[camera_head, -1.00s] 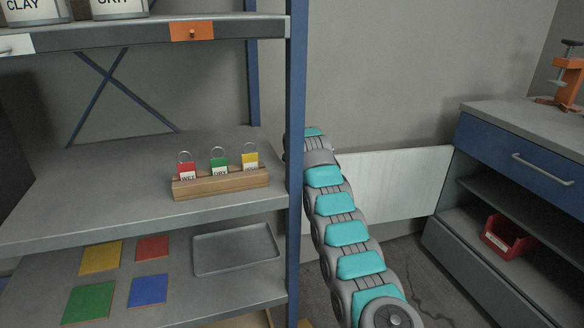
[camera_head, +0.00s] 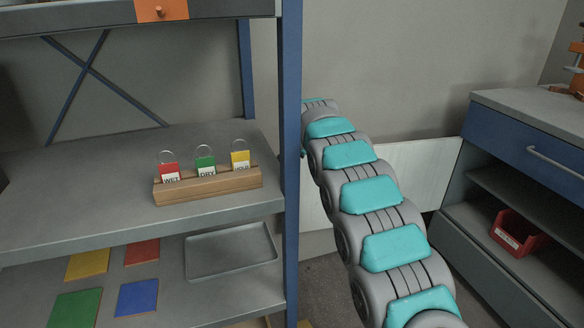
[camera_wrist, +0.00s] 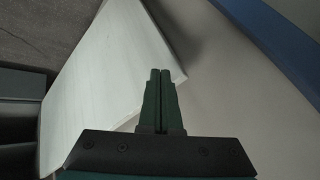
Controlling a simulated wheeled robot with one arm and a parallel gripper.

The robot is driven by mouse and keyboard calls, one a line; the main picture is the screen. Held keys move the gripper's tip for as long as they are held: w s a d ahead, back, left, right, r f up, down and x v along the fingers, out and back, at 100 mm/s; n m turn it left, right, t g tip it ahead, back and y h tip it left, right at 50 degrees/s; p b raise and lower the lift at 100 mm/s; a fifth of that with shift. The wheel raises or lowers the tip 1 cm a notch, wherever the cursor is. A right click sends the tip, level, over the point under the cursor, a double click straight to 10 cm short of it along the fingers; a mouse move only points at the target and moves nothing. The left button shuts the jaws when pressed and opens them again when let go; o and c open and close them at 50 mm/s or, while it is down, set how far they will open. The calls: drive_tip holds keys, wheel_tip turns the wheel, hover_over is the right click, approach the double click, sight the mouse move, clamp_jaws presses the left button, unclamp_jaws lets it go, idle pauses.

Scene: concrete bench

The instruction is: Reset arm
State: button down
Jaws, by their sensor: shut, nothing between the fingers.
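My gripper (camera_wrist: 160,73) shows in the wrist view with its two fingers together, shut and empty. A white panel (camera_wrist: 95,85) and the grey wall lie beyond the fingertips. In the head view my arm rises from the lower right toward the shelf's blue post (camera_head: 290,160). The arm's far end is beside that post, and the gripper itself cannot be made out there.
A shelf holds a wooden block (camera_head: 208,186) with red, green and yellow tags. Below are a grey tray (camera_head: 232,270) and coloured squares. At right stands a blue-drawer bench (camera_head: 530,150) with a red bin (camera_head: 515,233). The white panel (camera_head: 415,180) leans behind my arm.

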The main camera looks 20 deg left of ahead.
drive_tip(key=s+d+r+n+g+h, duration=0.1)
drive_tip(key=s+d+r+g+h, duration=0.1)
drive_tip(key=s+d, duration=1.1)
drive_tip(key=s+d+r+g+h, duration=0.1)
drive_tip(key=s+d+r+g, duration=0.15)
drive_tip(key=s+d, duration=1.15)
drive_tip(key=s+d+f+n+g, duration=0.1)
drive_tip(key=s+d+f, duration=0.1)
drive_tip(key=s, duration=0.9)
drive_tip(key=s+d+f+n+g, duration=0.1)
drive_tip(key=s+d, duration=0.4)
drive_tip(key=s, duration=0.6)
drive_tip(key=s+d+f+n+g, duration=0.1)
drive_tip(key=s+d+f+g, duration=0.1)
drive_tip(key=s, duration=0.9)
drive_tip(key=shift+s+d+f, duration=0.35)
drive_tip(key=shift+d+f, duration=0.4)
drive_tip(key=shift+d, duration=0.35)
drive_tip(key=shift+d, duration=0.1)
